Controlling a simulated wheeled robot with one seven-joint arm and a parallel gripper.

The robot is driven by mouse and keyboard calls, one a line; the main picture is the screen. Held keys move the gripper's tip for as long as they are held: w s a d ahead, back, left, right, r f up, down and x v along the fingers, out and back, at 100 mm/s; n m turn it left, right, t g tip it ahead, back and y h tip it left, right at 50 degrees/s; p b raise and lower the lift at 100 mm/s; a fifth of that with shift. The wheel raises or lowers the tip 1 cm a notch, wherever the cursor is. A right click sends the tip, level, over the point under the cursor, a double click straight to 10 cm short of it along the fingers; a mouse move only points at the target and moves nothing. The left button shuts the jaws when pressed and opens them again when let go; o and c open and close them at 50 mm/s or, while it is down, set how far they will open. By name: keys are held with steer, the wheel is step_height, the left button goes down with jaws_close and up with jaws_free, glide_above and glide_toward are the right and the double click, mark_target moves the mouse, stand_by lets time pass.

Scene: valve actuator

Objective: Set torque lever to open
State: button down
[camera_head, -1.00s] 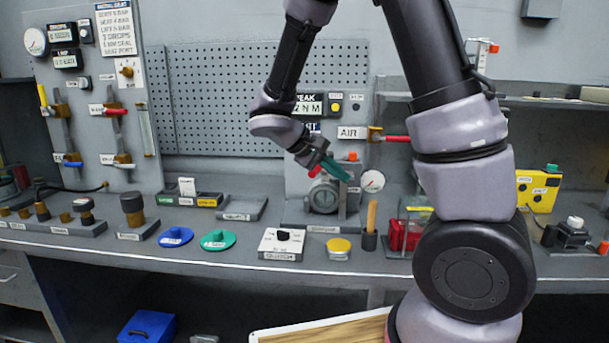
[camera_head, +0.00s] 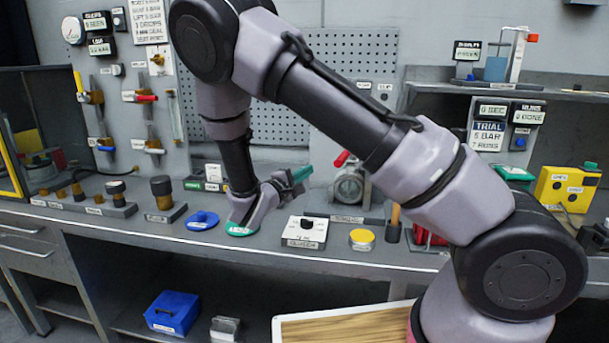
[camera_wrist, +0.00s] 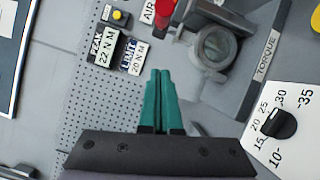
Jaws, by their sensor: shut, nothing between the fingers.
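The torque stand (camera_head: 352,186) is a grey round valve body on a bench base, right of my gripper. Its red lever (camera_head: 342,158) shows above the body, its right part close to my arm. In the wrist view the base reads TORQUE, with the round body (camera_wrist: 214,46) at upper right and the red lever (camera_wrist: 164,22) near the top edge. My gripper (camera_head: 306,173) has teal fingers pressed together, empty. It is left of the stand, over the bench, apart from the lever. In the wrist view the fingertips (camera_wrist: 160,72) point toward the lever, with a gap.
A white dial box with a black knob (camera_head: 308,223) and a yellow disc (camera_head: 361,239) lie in front of the stand. Green and blue (camera_head: 202,220) discs lie below my wrist and to its left. A pegboard (camera_head: 345,70) stands behind. My upper arm hides part of the wall.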

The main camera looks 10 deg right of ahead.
mark_target(336, 165)
steer(key=w+d+r, duration=0.1)
steer(key=w+d, duration=0.1)
steer(key=d, duration=0.5)
steer(key=shift+d+r, duration=0.15)
steer(key=shift+r, duration=0.05)
steer(key=shift+d, duration=0.1)
steer(key=shift+s+d, duration=0.6)
steer(key=shift+d, duration=0.25)
